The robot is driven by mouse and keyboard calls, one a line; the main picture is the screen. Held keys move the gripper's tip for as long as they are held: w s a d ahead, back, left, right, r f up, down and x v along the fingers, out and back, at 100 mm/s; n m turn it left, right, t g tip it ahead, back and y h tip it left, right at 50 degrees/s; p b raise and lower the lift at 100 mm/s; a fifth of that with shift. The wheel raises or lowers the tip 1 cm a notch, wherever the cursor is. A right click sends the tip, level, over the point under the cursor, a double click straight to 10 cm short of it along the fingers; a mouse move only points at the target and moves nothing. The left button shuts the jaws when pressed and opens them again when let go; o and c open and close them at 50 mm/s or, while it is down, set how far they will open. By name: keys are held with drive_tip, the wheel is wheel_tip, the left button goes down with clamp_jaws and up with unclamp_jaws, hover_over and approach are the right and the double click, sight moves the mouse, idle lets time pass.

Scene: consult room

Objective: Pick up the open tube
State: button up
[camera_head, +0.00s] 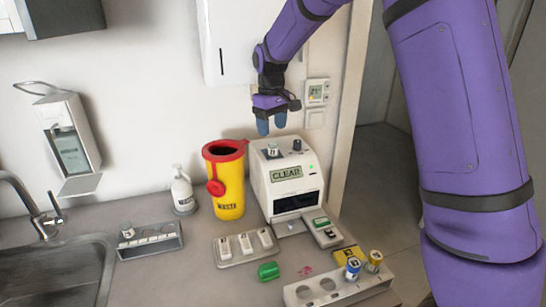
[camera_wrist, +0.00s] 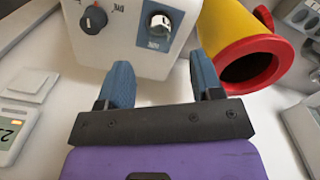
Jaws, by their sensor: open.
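My gripper (camera_head: 271,125) is open and empty, its blue fingers pointing down above the back of the white machine (camera_head: 262,190). In the wrist view the two fingers of my gripper (camera_wrist: 160,66) stand apart. A small whitish tube-like piece (camera_head: 272,150) stands upright on the machine's top, below the fingers; in the wrist view this piece (camera_wrist: 160,22) sits on a blue patch, beyond the gap between the fingers. A blue-topped tube (camera_head: 353,267) and an orange-topped tube (camera_head: 375,260) stand in the front rack (camera_head: 325,294). I cannot tell for certain which one is the open tube.
A dark knob (camera_head: 297,145) is beside the whitish piece. A yellow waste bin (camera_head: 229,195) with a red rim stands left of the machine. A grey rack (camera_head: 150,246), a tray of white cassettes (camera_head: 221,252) and a green piece (camera_head: 268,271) lie on the counter. The sink (camera_head: 60,275) is at left.

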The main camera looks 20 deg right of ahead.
sight(273, 147)
drive_tip(key=shift+d+f, duration=0.15)
drive_tip(key=shift+f, duration=3.6)
drive_tip(key=c, duration=1)
drive_tip(key=shift+c, duration=0.2)
drive_tip(key=shift+r, duration=0.15)
